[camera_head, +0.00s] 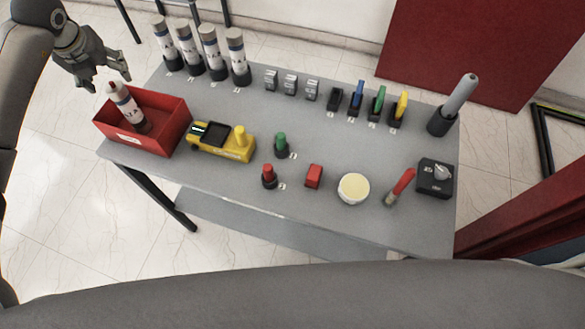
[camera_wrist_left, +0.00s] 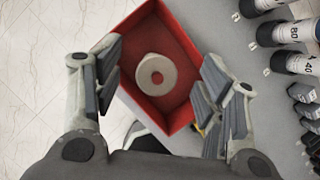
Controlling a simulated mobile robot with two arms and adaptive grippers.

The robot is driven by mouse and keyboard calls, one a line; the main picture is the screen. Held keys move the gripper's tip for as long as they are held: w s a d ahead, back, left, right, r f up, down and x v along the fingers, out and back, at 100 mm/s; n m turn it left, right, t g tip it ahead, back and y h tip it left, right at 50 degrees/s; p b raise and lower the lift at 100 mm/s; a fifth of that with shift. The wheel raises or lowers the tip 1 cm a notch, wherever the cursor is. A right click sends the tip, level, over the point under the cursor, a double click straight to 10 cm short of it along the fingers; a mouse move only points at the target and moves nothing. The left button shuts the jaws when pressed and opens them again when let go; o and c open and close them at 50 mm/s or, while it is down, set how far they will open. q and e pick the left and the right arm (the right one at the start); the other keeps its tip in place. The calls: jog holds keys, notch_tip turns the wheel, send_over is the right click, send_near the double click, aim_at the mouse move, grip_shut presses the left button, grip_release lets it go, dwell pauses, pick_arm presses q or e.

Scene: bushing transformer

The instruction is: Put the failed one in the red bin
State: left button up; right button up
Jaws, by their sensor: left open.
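The red bin (camera_head: 165,146) stands at the left end of the grey table. In the left wrist view the bushing (camera_wrist_left: 156,75) shows from above as a round pale disc within the red bin (camera_wrist_left: 184,121). My left gripper (camera_head: 105,84) is open and empty above the bin, apart from the bushing. Its spread fingers (camera_wrist_left: 160,85) frame the bin in the wrist view. My right gripper is not in view.
Several similar bushings (camera_head: 209,53) stand in a row at the back left. A yellow tester (camera_head: 224,142) sits right of the bin. Small connectors, coloured tools, a white round tub (camera_head: 353,188) and a black switch box (camera_head: 435,177) occupy the rest. The table's middle has some free room.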

pick_arm(q)
jog(key=v, duration=1.2)
